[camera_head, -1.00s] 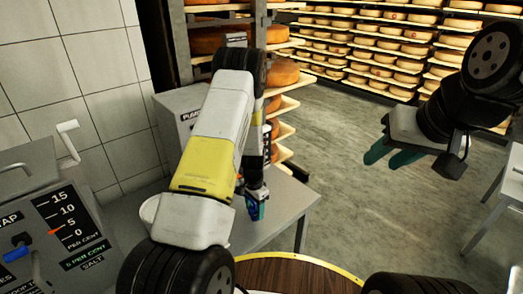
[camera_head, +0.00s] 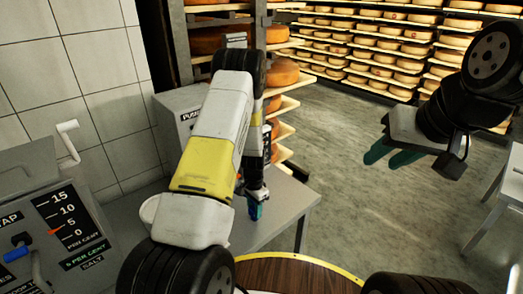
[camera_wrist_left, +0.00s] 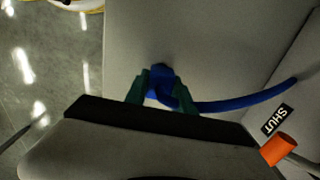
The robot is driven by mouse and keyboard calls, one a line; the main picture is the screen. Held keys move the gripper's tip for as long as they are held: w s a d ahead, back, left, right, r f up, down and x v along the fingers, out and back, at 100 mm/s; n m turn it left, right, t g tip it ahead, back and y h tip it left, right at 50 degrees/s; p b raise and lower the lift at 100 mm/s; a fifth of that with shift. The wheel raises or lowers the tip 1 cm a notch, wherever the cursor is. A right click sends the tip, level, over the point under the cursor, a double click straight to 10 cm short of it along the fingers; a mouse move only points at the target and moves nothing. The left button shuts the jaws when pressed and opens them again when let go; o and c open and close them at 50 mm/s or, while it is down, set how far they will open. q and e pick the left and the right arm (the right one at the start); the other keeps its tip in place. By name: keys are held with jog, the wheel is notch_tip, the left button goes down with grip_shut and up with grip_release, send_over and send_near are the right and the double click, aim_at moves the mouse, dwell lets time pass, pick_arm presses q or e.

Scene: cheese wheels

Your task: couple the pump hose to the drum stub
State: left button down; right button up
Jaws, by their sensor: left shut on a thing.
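My left gripper (camera_head: 256,208) is low over the grey table, in front of the pump box (camera_head: 178,115). In the left wrist view my left gripper (camera_wrist_left: 162,90) has its green fingers on either side of the blue hose (camera_wrist_left: 230,104) and is shut on it near its end. The hose curves off to the right there. In the head view only a small blue bit shows at the fingertips. My right gripper (camera_head: 391,156) hangs over the floor at the right, empty, its two fingers apart. I cannot make out the drum stub.
A control panel (camera_head: 62,220) with a salt scale stands at the left. An orange handle (camera_wrist_left: 280,148) and a SHUT label show in the left wrist view. A grey table (camera_head: 285,205) lies beneath the left arm. Cheese shelves (camera_head: 375,50) stand behind. The floor between is clear.

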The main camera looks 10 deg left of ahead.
pick_arm(q)
jog(key=shift+r, duration=0.1)
jog(key=shift+r, duration=2)
jog(key=shift+r, duration=0.3)
jog(key=shift+r, duration=1.35)
